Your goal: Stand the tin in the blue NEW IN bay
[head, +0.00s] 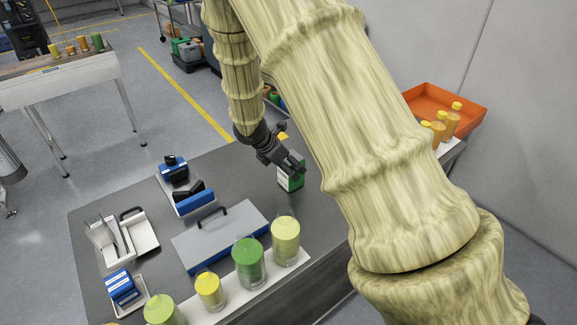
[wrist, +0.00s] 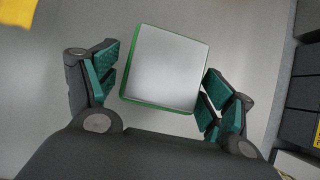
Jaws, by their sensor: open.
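The tin (head: 291,181) is a green and white block-shaped can, upright on the grey bench near its far right side. In the wrist view the tin (wrist: 166,66) shows its pale square top with green edges, a little turned. My gripper (head: 291,168) is at the tin from above. In the wrist view my gripper (wrist: 160,87) is open, with one teal-padded finger on each side of the tin; small gaps show, the right one narrower. I can read no NEW IN label, and cannot tell which blue-marked place is the bay.
On the bench (head: 130,190) are a grey lid with a handle (head: 222,234), blue and black devices (head: 174,168), white trays (head: 140,232), and a blue block (head: 121,287). Green and yellow jars (head: 248,262) line the front. An orange crate (head: 428,97) with bottles is right.

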